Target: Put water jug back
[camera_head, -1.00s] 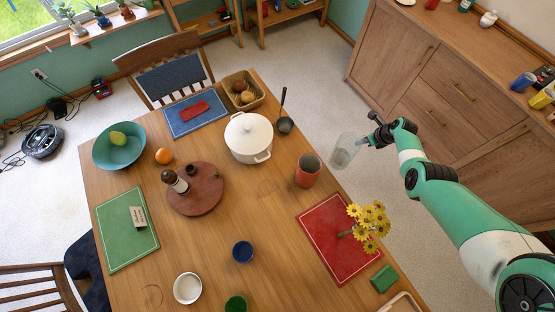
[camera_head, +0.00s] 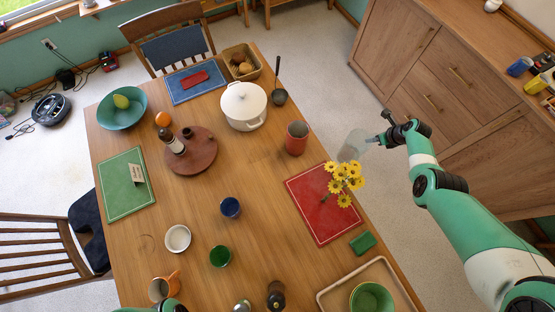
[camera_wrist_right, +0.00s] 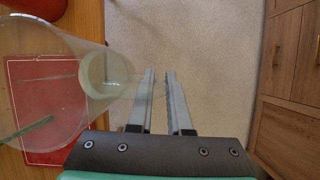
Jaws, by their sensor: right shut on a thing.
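The clear glass water jug (camera_head: 353,145) is held up beside the table's right edge, behind the yellow flowers in the head view. In the right wrist view the jug (camera_wrist_right: 45,65) fills the left side, tilted, with its round end (camera_wrist_right: 106,78) towards the fingers. My right gripper (camera_head: 376,140) is shut on the jug's clear handle, which passes between the fingers (camera_wrist_right: 158,88) in the wrist view. The jug's contents are hard to make out. A bit of my left arm shows at the head view's bottom edge; its gripper is out of view.
A red cup (camera_head: 297,137), white pot (camera_head: 243,105) and tray (camera_head: 327,299) are on the table (camera_head: 200,215). A wooden cabinet (camera_head: 400,62) stands right, with floor between.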

